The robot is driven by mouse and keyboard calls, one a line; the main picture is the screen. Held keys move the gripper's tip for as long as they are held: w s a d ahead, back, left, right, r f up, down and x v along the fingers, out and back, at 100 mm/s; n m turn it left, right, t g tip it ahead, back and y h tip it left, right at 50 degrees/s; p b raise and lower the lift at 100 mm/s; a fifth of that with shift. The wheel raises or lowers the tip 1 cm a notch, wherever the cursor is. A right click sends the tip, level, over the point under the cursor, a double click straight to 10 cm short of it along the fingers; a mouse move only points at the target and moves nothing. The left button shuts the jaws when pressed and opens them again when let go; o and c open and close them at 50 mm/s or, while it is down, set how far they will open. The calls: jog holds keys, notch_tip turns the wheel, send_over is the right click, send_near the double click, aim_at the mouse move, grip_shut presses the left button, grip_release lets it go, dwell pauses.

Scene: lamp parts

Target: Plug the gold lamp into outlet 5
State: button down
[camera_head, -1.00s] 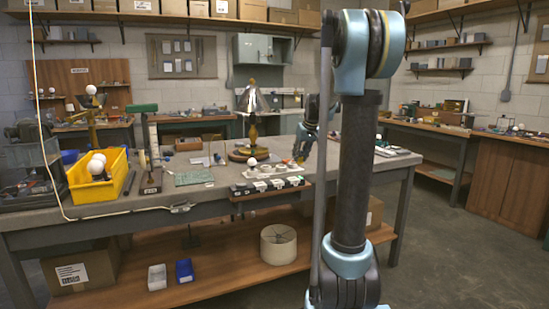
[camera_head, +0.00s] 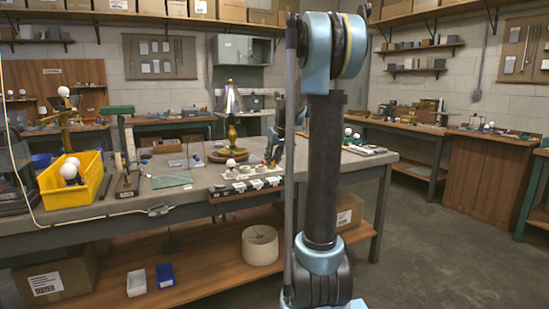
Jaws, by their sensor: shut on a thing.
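A lamp with a gold stem (camera_head: 231,132) and a silvery cone shade (camera_head: 230,99) stands upright on a round brown base near the middle of the workbench. A strip of pale sockets (camera_head: 252,172) lies in front of it. A row of black and white blocks (camera_head: 247,186) sits along the bench's front edge; outlet numbers are too small to read. My gripper (camera_head: 272,160) is low over the bench, right of the lamp and close to the far right end of the socket strip. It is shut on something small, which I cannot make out. My arm partly hides this area.
A yellow bin (camera_head: 88,183) with white bulbs and a brassy stand with a bulb (camera_head: 66,120) are at the left. A green mat (camera_head: 171,181) lies left of the strip. A drum shade (camera_head: 260,246) sits on the lower shelf. Open floor (camera_head: 430,240) is at right.

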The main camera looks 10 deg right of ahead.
aim_at(273, 165)
jog(key=shift+f, duration=1.7)
jog(key=c, duration=2)
grip_release()
grip_shut()
jog(key=shift+c, duration=0.8)
grip_release()
grip_shut()
jog(key=shift+s, duration=0.3)
